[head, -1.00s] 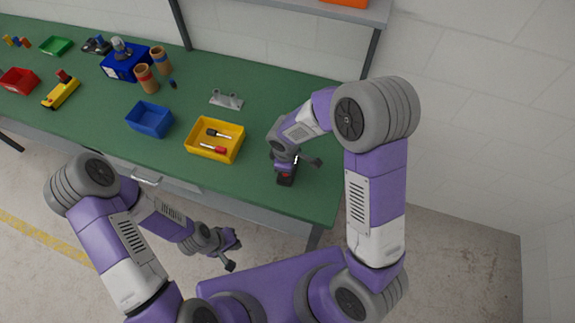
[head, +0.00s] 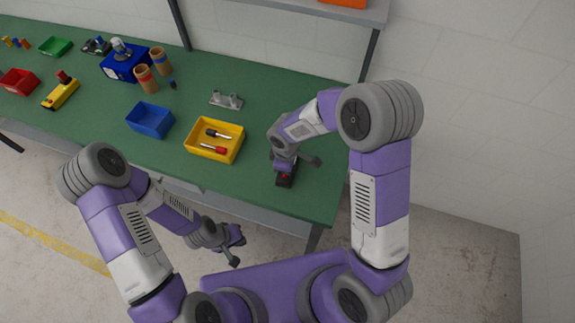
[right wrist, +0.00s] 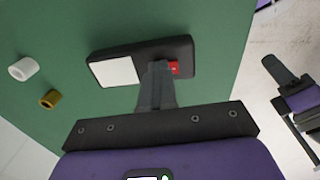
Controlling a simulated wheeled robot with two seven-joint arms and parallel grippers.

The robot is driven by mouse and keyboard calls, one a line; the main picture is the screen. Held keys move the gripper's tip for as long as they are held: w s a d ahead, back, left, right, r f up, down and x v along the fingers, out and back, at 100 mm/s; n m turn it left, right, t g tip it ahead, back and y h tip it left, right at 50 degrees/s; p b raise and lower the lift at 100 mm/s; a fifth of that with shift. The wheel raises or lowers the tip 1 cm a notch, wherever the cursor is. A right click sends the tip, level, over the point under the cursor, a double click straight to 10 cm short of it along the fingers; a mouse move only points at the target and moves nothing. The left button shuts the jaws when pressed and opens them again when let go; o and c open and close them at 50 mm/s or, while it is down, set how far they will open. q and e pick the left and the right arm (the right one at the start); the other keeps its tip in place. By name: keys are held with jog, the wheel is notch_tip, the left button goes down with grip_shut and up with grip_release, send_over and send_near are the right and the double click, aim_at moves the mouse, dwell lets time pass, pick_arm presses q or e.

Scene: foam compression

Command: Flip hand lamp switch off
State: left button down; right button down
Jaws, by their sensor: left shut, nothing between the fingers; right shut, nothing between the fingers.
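The hand lamp is a dark flat block (right wrist: 110,54) with a white panel and a red switch (right wrist: 174,68) in the right wrist view. It lies on the green bench top. In the head view the lamp (head: 286,180) is near the bench's front right corner, partly covered by my right gripper. My right gripper (right wrist: 158,68) is shut and empty, its fingertips over the lamp, beside the red switch. I cannot tell whether they touch it. The switch's position is unclear. My left gripper (head: 236,250) is shut and empty, in front of the bench.
A yellow bin (head: 193,152) with two screwdriver-like tools and a blue bin (head: 150,120) stand left of the lamp. A grey bracket (head: 226,100) lies behind. A white ring (right wrist: 24,68) and a brass ring (right wrist: 49,99) lie near the lamp. The bench edge is close.

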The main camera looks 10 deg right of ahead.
jog(key=shift+s+f+g, duration=0.3)
jog(key=shift+s+f, duration=0.1)
jog(key=shift+s, duration=0.1)
jog(key=r+p, duration=0.2)
jog(key=r, duration=0.1)
jog(key=w+r+p, duration=0.1)
jog(key=r, duration=0.1)
notch_tip(320, 180, up, 10)
jog(key=shift+w+d, duration=0.15)
jog(key=shift+w, duration=0.1)
jog(key=shift+f, duration=0.15)
